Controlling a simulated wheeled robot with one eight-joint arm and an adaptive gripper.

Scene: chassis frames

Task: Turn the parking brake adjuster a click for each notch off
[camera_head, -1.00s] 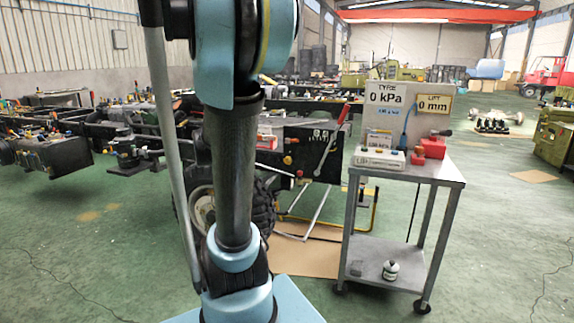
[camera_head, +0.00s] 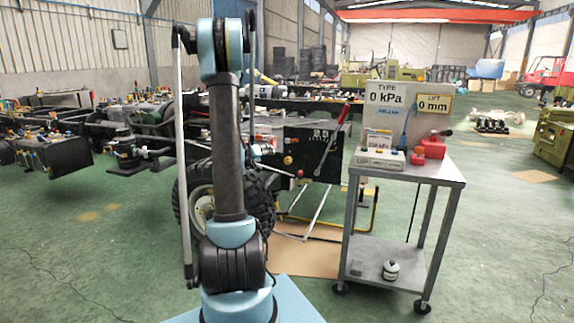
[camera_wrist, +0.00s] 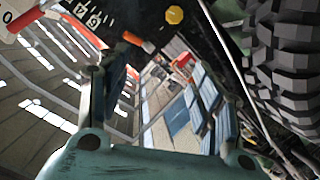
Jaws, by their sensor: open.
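My gripper (camera_wrist: 160,80) is open in the wrist view, its two fingers apart with nothing between them. In the head view my arm stands upright in front of the chassis, and I cannot make out the gripper clearly there. A dark panel (camera_head: 312,157) with small knobs and a red lever (camera_head: 330,142) is just right of my arm. In the wrist view a dark plate with white scale marks (camera_wrist: 88,14) and a yellow knob (camera_wrist: 174,15) lie beyond the fingertips. I cannot tell which part is the parking brake adjuster.
A tyre (camera_head: 262,205) is behind my arm and fills the right of the wrist view (camera_wrist: 285,70). A grey metal cart (camera_head: 440,172) at the right carries a sign board (camera_head: 385,98) reading 0 kPa and 0 mm, plus red parts (camera_head: 433,147).

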